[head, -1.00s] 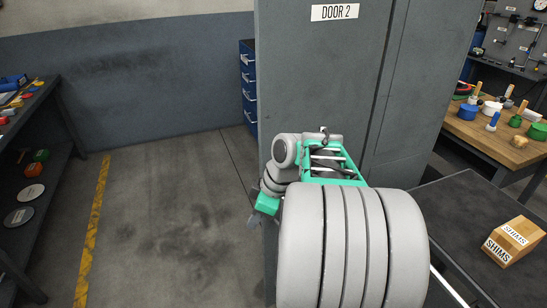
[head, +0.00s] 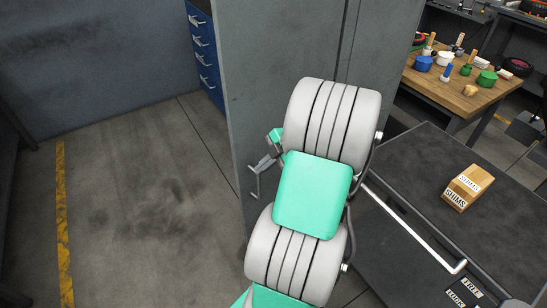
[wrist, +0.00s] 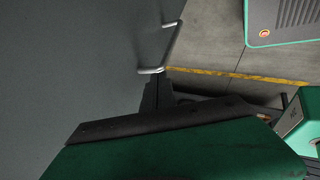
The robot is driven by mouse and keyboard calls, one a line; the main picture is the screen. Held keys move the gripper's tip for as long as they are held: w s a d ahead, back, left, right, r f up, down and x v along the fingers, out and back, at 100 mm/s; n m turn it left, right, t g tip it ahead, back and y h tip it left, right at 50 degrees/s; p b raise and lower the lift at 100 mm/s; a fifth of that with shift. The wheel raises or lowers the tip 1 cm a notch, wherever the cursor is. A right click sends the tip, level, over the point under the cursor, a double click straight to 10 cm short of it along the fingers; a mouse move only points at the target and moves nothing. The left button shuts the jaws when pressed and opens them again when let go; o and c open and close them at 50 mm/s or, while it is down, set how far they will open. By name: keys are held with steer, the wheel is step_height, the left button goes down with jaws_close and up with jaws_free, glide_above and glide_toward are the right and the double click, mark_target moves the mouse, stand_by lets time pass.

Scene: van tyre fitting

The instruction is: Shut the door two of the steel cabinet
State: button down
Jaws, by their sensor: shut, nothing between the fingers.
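The grey door two (head: 275,60) of the steel cabinet stands upright in front of me in the head view; its label is out of frame. A pale bar handle (head: 254,184) shows near the door's left edge. In the wrist view the door (wrist: 75,60) fills the left side, with the handle (wrist: 170,46) near its edge. My gripper (head: 264,162) is shut and empty, close to the handle; my arm partly hides it. In the wrist view the dark fingers (wrist: 158,93) point at the handle's near end. I cannot tell whether they touch it.
A dark-topped bench with a wooden shims block (head: 467,187) and a metal push bar (head: 415,226) stands at the right. A wooden table (head: 455,85) with tools is behind it. A blue drawer unit (head: 205,50) stands beyond the door. Floor at the left is clear.

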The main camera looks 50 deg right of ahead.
mark_target(246, 168)
steer(key=shift+w+d+r+p, duration=0.1)
steer(key=shift+w+d+p, duration=0.05)
steer(key=shift+w, duration=0.7)
steer(key=shift+w+d+r+p, duration=0.1)
steer(key=shift+w+p, duration=0.05)
steer(key=shift+w, duration=0.7)
